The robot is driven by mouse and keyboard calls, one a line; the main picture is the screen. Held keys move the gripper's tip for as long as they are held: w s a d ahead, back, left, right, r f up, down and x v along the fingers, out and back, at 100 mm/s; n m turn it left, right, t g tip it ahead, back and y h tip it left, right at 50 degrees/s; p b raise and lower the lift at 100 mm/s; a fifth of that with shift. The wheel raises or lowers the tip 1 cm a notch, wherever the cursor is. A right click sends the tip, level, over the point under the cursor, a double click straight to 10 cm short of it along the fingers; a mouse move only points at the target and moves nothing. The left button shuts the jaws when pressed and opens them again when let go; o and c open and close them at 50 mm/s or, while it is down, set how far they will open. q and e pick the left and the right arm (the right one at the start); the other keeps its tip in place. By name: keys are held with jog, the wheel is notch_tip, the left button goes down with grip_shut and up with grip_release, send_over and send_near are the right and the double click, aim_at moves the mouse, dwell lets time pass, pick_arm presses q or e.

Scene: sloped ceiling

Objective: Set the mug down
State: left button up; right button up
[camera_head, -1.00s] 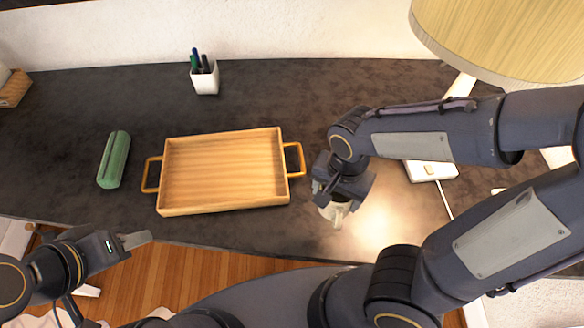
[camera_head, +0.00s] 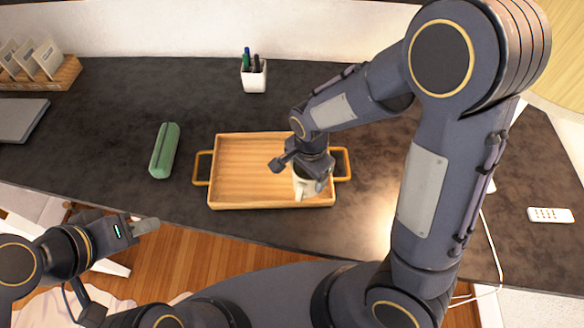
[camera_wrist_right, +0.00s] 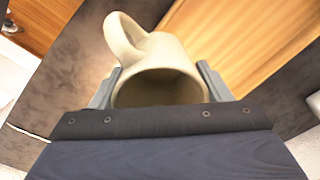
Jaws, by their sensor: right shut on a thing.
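A cream mug (camera_head: 303,187) is held in my right gripper (camera_head: 303,172), over the right part of a wooden tray (camera_head: 240,202) with two side handles. In the right wrist view the mug (camera_wrist_right: 150,52) sits between the two fingers (camera_wrist_right: 160,88), its handle at the upper left and its opening facing the camera. Tray wood shows behind it. I cannot tell whether the mug's base touches the tray floor. My left gripper (camera_head: 146,226) is empty off the desk's front edge; its finger gap is not clear.
A green case (camera_head: 164,150) lies left of the tray. A white pen cup (camera_head: 254,78) stands behind it. A grey laptop-like slab (camera_head: 20,119) and a wooden organiser (camera_head: 62,76) are at the far left. A white remote (camera_head: 551,215) lies at the right. The tray's left half is empty.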

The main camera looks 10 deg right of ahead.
jog(key=shift+w+d+f+b, duration=0.1)
jog(key=shift+w+f+b, duration=1.2)
jog(key=shift+f, duration=0.5)
jog(key=shift+w+d+f+b, duration=0.15)
jog(key=shift+w+f+b, duration=0.95)
jog(key=shift+w+f, duration=0.55)
jog(key=shift+w+d+f+b, duration=0.1)
jog(key=shift+w+f+b, duration=1.1)
jog(key=shift+f, duration=0.8)
jog(key=o, duration=1.2)
jog(key=shift+c, duration=0.2)
jog(key=shift+r, duration=0.15)
notch_tip(320, 180, up, 12)
jog(key=p, duration=0.9)
jog(key=s+d+r+n+t+y, duration=0.1)
jog(key=s+d+r+n+y, duration=0.1)
jog(key=s+d+r, duration=0.3)
jog(key=s+d+r+n+t+y, duration=0.1)
jog(key=s+r+n, duration=0.1)
jog(key=s+r, duration=0.3)
jog(key=s+r+n+t, duration=0.1)
jog(key=s+r+n, duration=0.2)
jog(key=s, duration=0.3)
jog(key=s+d+r+n+t, duration=0.1)
jog(key=s+r+n+t, duration=0.1)
jog(key=s, duration=0.4)
jog(key=shift+d+r+n+y, duration=0.3)
jog(key=shift+r+n, duration=0.1)
jog(key=shift+n, duration=0.1)
